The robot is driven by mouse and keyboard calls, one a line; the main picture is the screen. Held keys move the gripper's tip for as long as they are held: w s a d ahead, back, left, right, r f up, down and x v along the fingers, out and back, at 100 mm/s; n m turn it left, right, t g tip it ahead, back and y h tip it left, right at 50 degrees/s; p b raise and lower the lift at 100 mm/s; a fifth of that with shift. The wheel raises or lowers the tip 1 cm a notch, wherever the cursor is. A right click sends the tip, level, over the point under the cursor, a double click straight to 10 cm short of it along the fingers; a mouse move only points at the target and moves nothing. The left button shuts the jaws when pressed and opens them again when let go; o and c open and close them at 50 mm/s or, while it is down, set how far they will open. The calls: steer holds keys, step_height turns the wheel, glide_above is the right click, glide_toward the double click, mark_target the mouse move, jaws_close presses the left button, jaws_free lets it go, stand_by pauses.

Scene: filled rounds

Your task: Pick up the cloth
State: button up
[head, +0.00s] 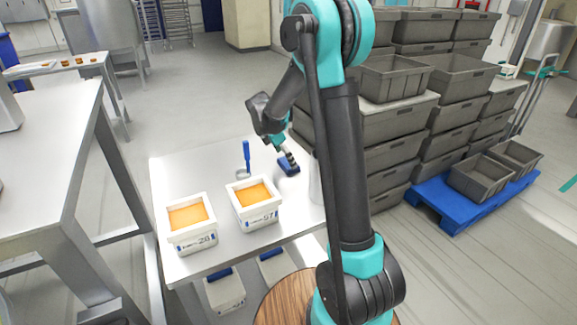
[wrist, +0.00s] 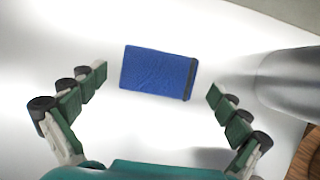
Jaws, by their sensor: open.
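The cloth (wrist: 156,70) is a flat blue rectangle with a dark strip along its right edge, lying on the white table. In the head view the cloth (head: 291,171) lies near the table's right side, partly covered by my gripper (head: 288,158). In the wrist view my gripper (wrist: 158,84) is open, with one finger left of the cloth and one right of it. Gaps show between the fingertips and the cloth, and nothing is held. The height of the fingertips above the table is hard to tell.
Two white tubs with orange contents, one at left (head: 190,222) and one at centre (head: 254,203), stand at the table's front. A blue-handled tool (head: 246,158) is behind them. A grey cylinder (wrist: 292,82) stands right of the cloth. Grey crates (head: 386,128) are stacked beyond.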

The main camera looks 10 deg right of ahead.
mark_target(287, 162)
steer(key=shift+d+f, duration=0.2)
steer(key=shift+f, duration=0.35)
steer(key=c, duration=1.1)
step_height(287, 162, up, 20)
